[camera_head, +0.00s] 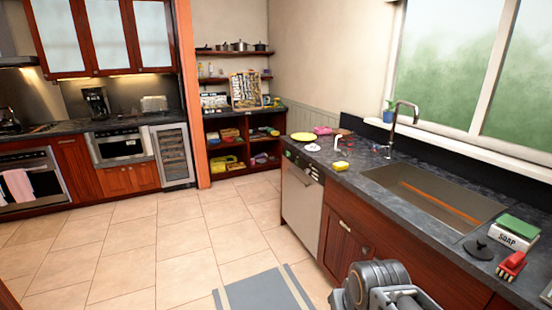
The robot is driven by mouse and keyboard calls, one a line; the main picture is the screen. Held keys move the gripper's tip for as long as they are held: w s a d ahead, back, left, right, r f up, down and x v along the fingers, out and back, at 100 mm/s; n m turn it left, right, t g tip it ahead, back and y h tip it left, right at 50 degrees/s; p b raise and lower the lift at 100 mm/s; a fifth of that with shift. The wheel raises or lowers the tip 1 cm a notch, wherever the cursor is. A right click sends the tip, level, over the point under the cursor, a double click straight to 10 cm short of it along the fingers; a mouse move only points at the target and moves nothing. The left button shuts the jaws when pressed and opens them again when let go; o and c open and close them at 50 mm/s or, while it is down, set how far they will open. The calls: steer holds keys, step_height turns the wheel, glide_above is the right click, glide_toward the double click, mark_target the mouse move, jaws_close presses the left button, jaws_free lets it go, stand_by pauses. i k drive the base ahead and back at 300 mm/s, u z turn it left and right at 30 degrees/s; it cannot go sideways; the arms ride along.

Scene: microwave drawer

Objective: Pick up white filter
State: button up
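A small white, flattish round item (312,147) lies on the dark counter near its left edge, beside the yellow plate; it may be the white filter, but it is too small to be sure. My arm's grey end part (378,288) shows at the bottom edge of the picture, in front of the lower cabinets and well apart from the white item. My fingertips do not show clearly, so I cannot see whether the gripper is open or shut, or whether anything is in it.
A coffee maker (96,102) stands at the far left.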

mark_target(312, 147)
steer(key=u, duration=0.55)
steer(key=i, duration=3.45)
steer(key=z, duration=1.3)
steer(key=i, duration=0.75)
steer(key=z, duration=0.5)
